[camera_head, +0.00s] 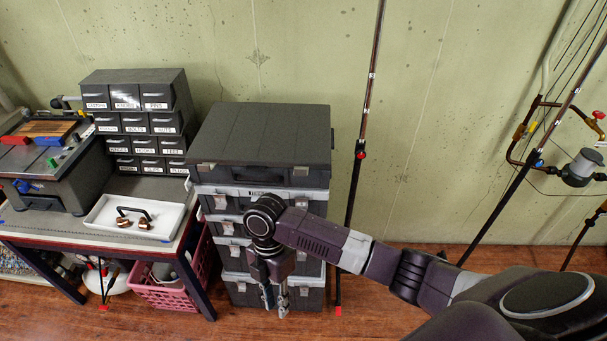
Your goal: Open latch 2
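A stack of dark grey tool cases (262,130) stands on the floor against the wall, with light grey latches on the front faces. The left latch of the second case (220,201) and its right latch (301,200) are visible; a small label sits between them. I cannot tell which latch is number 2, or whether any latch is open. My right gripper (275,299) points down in front of the lower cases, its arm coming from the right and hiding part of the stack's front. Its fingers are small; their opening is unclear, and contact with a case cannot be told. My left gripper is out of view.
A workbench (70,225) at left holds a drawer cabinet (140,120) and a white tray (100,222). A pink basket (172,294) sits beside the stack. A thin upright pole (367,110) stands just right of it. The wooden floor in front is partly clear.

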